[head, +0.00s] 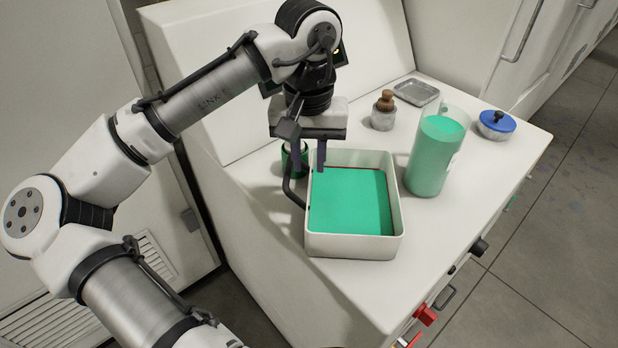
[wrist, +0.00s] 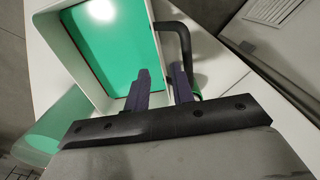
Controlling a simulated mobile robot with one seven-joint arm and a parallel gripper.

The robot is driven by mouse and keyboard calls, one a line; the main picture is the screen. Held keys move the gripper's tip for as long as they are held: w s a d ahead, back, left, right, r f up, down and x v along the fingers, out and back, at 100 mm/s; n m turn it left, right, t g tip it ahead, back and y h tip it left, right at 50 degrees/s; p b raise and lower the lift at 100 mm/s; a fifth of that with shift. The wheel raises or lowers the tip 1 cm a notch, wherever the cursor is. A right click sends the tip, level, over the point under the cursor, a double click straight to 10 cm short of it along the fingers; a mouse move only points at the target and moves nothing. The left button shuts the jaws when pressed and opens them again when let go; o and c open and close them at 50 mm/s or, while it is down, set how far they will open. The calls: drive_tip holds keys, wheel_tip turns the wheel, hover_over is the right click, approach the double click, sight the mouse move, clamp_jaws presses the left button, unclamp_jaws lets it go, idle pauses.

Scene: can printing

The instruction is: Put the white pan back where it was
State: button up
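The white pan (head: 352,246) stands on the white worktop, with flat green contents inside. It also shows in the wrist view (wrist: 70,62). Its black handle (head: 290,196) is on its left side, and it shows at the upper middle of the wrist view (wrist: 184,38). My gripper (head: 309,169) points down at the pan's back-left side, beside the handle. In the wrist view my gripper (wrist: 160,75) has a gap between its fingers, one by the pan's inner side and one by the handle. Whether either finger touches the pan is unclear.
A clear pitcher with green liquid (head: 430,160) stands right of the pan. A green jar (head: 287,162) is partly hidden behind my gripper. A brown-topped bottle (head: 384,112), a grey tray (head: 415,92) and a blue-lidded pot (head: 496,124) stand farther back. The front right worktop is clear.

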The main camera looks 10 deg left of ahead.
wheel_tip(320, 180, up, 5)
idle(0.3)
